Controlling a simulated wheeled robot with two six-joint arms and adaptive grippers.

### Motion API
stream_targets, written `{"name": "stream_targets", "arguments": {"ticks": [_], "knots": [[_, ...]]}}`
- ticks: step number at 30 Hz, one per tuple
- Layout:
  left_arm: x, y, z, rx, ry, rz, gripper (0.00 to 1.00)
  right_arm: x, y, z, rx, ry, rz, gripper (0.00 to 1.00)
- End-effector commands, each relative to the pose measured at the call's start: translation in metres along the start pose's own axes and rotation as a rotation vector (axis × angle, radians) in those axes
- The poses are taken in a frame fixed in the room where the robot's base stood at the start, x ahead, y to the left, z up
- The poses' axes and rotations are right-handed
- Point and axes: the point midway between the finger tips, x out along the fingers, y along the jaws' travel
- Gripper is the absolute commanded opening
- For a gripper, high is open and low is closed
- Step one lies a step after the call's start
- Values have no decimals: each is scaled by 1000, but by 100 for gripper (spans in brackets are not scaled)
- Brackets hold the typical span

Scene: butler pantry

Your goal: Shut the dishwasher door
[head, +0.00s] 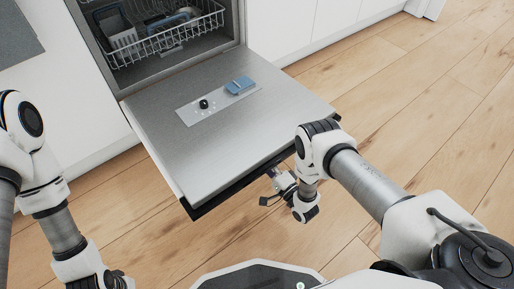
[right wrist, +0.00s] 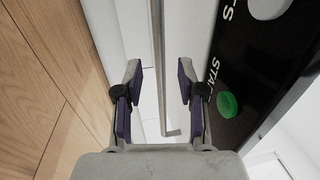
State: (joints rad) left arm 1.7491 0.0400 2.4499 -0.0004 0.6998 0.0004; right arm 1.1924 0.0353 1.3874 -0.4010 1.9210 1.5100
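The dishwasher door (head: 225,130) is folded down and lies nearly flat in front of the dishwasher (head: 170,45), its inner steel face up. My right gripper (head: 270,188) is at the door's front edge, slightly below it, and partly hidden by my wrist. In the right wrist view its two fingers (right wrist: 160,85) are apart, with a grey bar (right wrist: 159,65) seen between them. A black control strip (right wrist: 250,75) with white letters and a green button lies beside the right finger. I cannot tell whether the fingers touch anything. My left gripper (head: 102,282) is low at the bottom left, cut off by the frame.
A wire rack (head: 165,40) with dishes sits inside the dishwasher. A blue dispenser lid (head: 240,85) and a black knob (head: 204,104) are on the door. White cabinets (head: 290,30) flank the opening. The wooden floor (head: 420,110) at the right is clear.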

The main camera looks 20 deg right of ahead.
Motion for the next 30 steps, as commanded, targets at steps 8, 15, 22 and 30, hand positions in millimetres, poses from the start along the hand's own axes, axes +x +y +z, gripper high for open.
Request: {"name": "stream_targets", "arguments": {"ticks": [8,15,22,30], "knots": [[23,0,0,0,1,0,0,48,4,0,-3,1,1,39],[22,0,0,0,1,0,0,55,1,0,-3,2,3,39],[22,0,0,0,1,0,0,55,1,0,-3,2,4,0],[19,0,0,0,1,0,0,55,-2,0,-4,2,7,0]]}}
